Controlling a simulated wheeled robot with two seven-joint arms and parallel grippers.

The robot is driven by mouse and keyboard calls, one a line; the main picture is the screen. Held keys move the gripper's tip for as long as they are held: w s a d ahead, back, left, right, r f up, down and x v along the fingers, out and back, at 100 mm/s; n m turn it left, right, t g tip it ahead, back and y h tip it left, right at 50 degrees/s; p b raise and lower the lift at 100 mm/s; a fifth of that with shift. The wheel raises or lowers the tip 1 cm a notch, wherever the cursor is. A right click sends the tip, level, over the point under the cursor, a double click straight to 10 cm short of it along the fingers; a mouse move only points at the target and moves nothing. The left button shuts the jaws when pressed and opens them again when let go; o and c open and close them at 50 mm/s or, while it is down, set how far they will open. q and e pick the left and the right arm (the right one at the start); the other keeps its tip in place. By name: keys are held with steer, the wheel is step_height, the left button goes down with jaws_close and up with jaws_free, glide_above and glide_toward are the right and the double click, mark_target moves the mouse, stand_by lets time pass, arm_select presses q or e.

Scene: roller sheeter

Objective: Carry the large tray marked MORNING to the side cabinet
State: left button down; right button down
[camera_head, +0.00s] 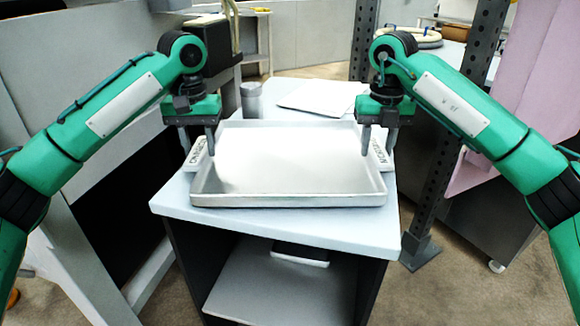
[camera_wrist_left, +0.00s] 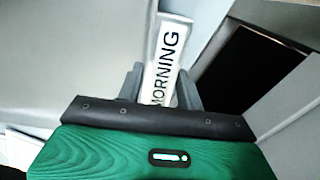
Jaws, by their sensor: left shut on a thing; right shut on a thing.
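The large shallow tray (camera_head: 290,200) is pale metal and sits level over the white top of a small cabinet (camera_head: 280,228); I cannot tell whether it touches the top. Tabs with lettering stick out at its left and right sides. My left gripper (camera_head: 200,150) is shut on the left tab, and my right gripper (camera_head: 378,148) is shut on the right tab. In the left wrist view the tab (camera_wrist_left: 167,60) reads MORNING, between the fingers of my left gripper (camera_wrist_left: 158,85). The tray looks empty.
A grey canister (camera_head: 251,100) and a flat white sheet-like item (camera_head: 318,97) lie behind the tray. A dark perforated post (camera_head: 440,165) stands close on the right, with a pink panel (camera_head: 520,90) beyond. A grey panel (camera_head: 70,80) is on the left. A dark item (camera_head: 300,254) lies on the cabinet's lower shelf.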

arm_select(q)
steer(key=shift+f+b, duration=0.35)
steer(key=shift+f, duration=0.15)
arm_select(e)
steer(key=shift+f, duration=0.5)
arm_select(q)
steer(key=c, duration=0.9)
jaws_free()
arm_select(e)
steer(key=c, duration=0.9)
jaws_free()
arm_select(q)
steer(key=shift+r, duration=0.15)
step_height(320, 180, up, 12)
arm_select(e)
step_height(320, 180, up, 12)
